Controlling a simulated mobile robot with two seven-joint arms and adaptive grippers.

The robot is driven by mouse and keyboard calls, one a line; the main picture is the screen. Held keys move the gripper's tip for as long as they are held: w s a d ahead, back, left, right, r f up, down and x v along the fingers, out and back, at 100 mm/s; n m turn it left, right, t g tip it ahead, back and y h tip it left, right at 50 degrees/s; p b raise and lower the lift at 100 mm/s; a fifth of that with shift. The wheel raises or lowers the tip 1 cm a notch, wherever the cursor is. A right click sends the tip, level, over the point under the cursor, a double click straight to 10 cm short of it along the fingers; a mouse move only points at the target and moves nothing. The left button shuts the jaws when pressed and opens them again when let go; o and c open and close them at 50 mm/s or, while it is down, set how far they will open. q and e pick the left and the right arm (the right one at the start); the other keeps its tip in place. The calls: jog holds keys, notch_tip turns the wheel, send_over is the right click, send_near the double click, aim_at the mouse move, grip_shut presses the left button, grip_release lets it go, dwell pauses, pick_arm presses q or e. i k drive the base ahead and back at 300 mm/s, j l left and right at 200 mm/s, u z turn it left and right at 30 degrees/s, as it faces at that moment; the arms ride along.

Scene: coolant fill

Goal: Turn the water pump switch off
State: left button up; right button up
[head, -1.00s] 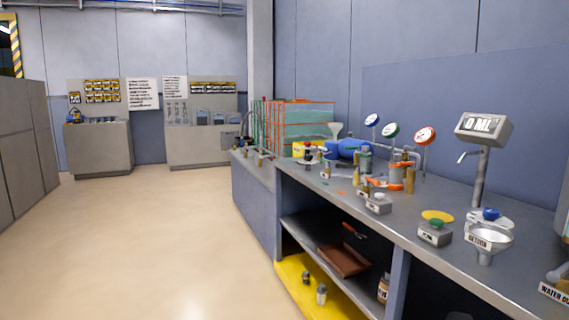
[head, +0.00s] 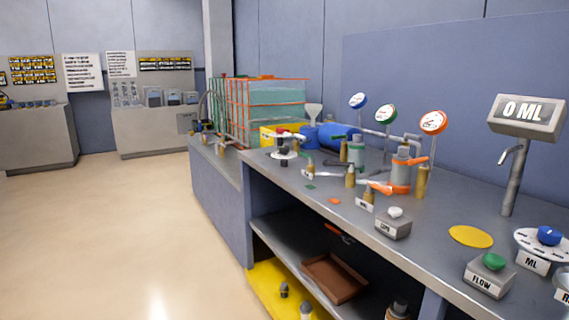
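No switch on the workbench (head: 330,215) carries a label I can read as water pump. A grey box with a white knob (head: 394,222) stands near the bench's front edge, its label too small to read. A small labelled piece (head: 365,202) sits just behind it. A grey box marked FLOW with a green button (head: 486,275) and a dial marked ML with a blue knob (head: 546,242) are at the right. Neither of my grippers shows in the head view.
Three gauges (head: 386,114), a blue tank (head: 337,137) and an orange-based pump-like fitting (head: 400,175) stand along the bench. A 0 ML display (head: 526,112) is at right. The lower shelf holds a brown tray (head: 333,278). Open floor (head: 120,240) lies left.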

aim_at(283, 151)
jog(key=j+z, duration=0.1)
jog(key=z, duration=0.25)
jog(key=i+j+z, duration=0.1)
jog(key=z, duration=0.25)
jog(key=j+z, duration=0.1)
jog(key=z, duration=0.25)
jog(key=i+j+z, duration=0.15)
jog(key=j+z, duration=0.15)
jog(key=j, duration=0.25)
jog(key=j+z, duration=0.35)
jog(key=j, duration=0.2)
jog(key=j+z, duration=0.15)
jog(key=j, duration=1)
